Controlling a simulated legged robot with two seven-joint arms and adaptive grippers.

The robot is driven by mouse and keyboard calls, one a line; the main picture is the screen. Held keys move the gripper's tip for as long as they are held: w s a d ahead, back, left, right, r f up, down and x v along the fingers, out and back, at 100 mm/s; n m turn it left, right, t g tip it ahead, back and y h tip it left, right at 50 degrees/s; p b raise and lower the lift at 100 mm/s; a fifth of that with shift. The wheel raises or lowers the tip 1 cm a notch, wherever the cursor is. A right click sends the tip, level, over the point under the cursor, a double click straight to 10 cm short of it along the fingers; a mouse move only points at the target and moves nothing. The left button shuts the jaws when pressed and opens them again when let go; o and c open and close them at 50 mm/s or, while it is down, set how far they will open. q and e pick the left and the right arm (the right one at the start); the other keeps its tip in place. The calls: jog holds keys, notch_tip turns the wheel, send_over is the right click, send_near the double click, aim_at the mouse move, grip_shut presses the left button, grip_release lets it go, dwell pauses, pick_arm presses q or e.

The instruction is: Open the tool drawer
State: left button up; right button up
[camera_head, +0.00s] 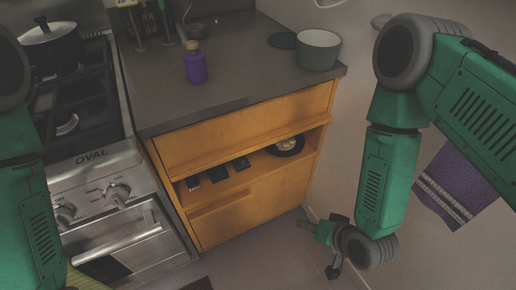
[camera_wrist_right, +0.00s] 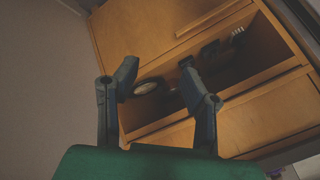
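The wooden cabinet under the counter has a plain upper front (camera_head: 245,130), an open compartment (camera_head: 232,182) and a lower front (camera_head: 260,200). Several dark utensils (camera_head: 240,163) and a round dark-rimmed item (camera_head: 287,146) lie in the compartment. I cannot tell which front is the tool drawer; both fronts look closed. My right gripper (camera_head: 317,248) is open and empty, low beside the cabinet's right front corner. In the right wrist view its spread fingers (camera_wrist_right: 159,72) point toward the cabinet, with the compartment (camera_wrist_right: 235,62) behind them. My left gripper is out of view.
A purple bottle (camera_head: 195,65) and a greenish bowl (camera_head: 318,50) stand on the counter (camera_head: 250,75). A stove (camera_head: 108,195) with a pot (camera_head: 50,45) adjoins the cabinet's left side. A purple towel (camera_head: 455,185) hangs at right.

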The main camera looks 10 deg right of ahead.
jog(key=w+a+r+m+t+y+b, duration=0.1)
jog(key=w+a+m+t, duration=0.15)
jog(key=w, duration=0.25)
jog(key=w+a+m+t+y+b, duration=0.1)
jog(key=w+m+t, duration=0.2)
jog(key=w, duration=0.1)
jog(key=m+t+b, duration=0.2)
jog(key=m+t, duration=0.2)
send_near(261, 147)
pick_arm(q)
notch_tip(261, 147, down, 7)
jog(key=b, duration=0.1)
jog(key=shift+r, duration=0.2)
pick_arm(e)
jog(key=x, duration=1)
jog(key=shift+w+f, duration=0.1)
jog(key=shift+w, duration=0.2)
grip_shut()
